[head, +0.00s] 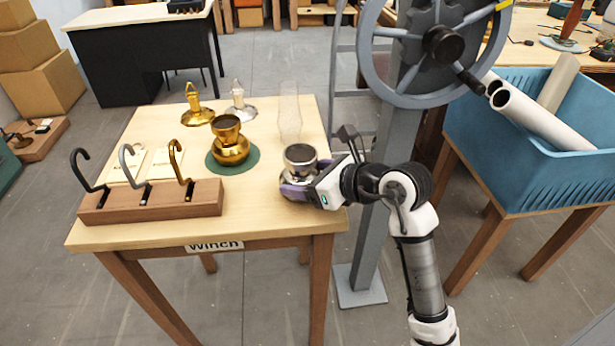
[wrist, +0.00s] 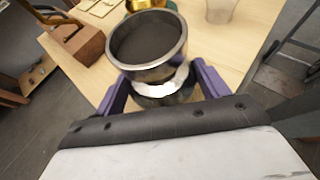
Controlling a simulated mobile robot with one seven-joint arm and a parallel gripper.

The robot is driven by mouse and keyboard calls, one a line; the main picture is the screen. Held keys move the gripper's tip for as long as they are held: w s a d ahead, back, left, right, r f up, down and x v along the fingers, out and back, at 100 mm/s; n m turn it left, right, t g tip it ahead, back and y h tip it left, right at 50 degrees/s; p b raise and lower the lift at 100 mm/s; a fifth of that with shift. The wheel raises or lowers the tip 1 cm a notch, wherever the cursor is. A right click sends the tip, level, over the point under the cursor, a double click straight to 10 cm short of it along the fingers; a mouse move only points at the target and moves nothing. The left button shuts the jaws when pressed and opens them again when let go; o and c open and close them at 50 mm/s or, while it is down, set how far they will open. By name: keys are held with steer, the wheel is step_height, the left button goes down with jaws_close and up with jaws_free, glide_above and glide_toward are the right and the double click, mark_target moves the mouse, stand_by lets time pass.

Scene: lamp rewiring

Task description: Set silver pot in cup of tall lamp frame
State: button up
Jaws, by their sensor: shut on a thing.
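The silver pot (head: 300,156) is a shiny round vessel with a dark top, upright at the right side of the wooden table. My gripper (head: 297,184) is shut on its lower part, with purple fingers on both sides. In the wrist view the pot (wrist: 148,40) stands between the fingers of my gripper (wrist: 160,86). I cannot tell whether its base touches the table. A gold stand (head: 197,108) and a silver stand (head: 239,106) are at the back of the table.
A gold pot (head: 231,150) sits on a green round mat (head: 214,167) left of my gripper. A clear glass piece (head: 289,115) stands behind the silver pot. A wooden rack (head: 150,205) with three hooks is at front left.

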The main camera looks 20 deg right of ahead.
steer(key=shift+f, duration=0.15)
steer(key=o, duration=1.2)
steer(key=shift+c, duration=0.2)
steer(key=shift+r+p, duration=0.35)
steer(key=shift+p, duration=0.6)
